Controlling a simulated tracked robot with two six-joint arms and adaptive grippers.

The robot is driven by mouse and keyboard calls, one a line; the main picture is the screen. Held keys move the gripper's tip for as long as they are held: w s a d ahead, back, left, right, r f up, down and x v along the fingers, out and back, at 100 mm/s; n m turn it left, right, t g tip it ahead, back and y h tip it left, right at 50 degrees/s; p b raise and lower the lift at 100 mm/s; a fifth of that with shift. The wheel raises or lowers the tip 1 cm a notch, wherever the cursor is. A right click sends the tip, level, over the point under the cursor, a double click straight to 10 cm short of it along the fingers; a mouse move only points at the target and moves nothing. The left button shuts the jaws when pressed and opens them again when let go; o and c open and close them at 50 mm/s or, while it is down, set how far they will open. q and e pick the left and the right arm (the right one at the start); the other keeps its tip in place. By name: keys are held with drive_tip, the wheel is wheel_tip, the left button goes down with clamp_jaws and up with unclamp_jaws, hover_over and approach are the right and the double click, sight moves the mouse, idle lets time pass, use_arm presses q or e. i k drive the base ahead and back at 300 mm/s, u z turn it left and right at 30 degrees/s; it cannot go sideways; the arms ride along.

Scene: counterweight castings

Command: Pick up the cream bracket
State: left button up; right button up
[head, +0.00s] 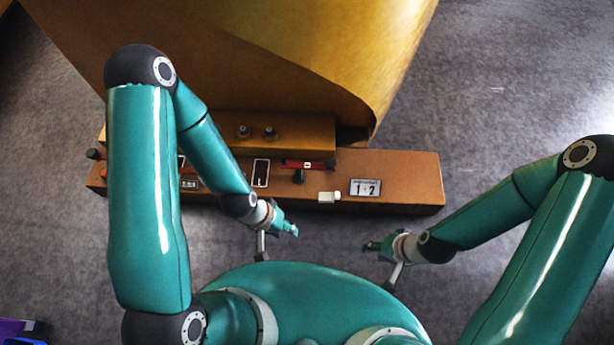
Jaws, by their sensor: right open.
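The cream bracket (329,197) is a small pale block on the brown bench (415,180), near its front edge and just left of a white card reading "1" and "2". My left gripper (293,231) is in front of the bench, below and left of the bracket, and apart from it. Its fingers are too small to tell open from shut, and I see nothing in it. My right gripper (369,246) is open and empty, below and right of the bracket, and apart from it.
The number card (366,187) lies right of the bracket. A red-and-black item (309,165) and a white-framed dark panel (261,173) are behind and to the left. A raised ledge with two dark knobs (270,132) stands behind. A large yellow curved body (300,50) overhangs the back. The bench's right end is clear.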

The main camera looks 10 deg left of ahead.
sight(329, 198)
drive_tip(key=u, duration=0.25)
drive_tip(key=i, duration=0.65)
drive_tip(key=u, duration=0.45)
drive_tip(key=k, duration=0.9)
drive_tip(key=u, duration=0.2)
drive_tip(key=i, duration=0.9)
drive_tip(key=z, duration=0.1)
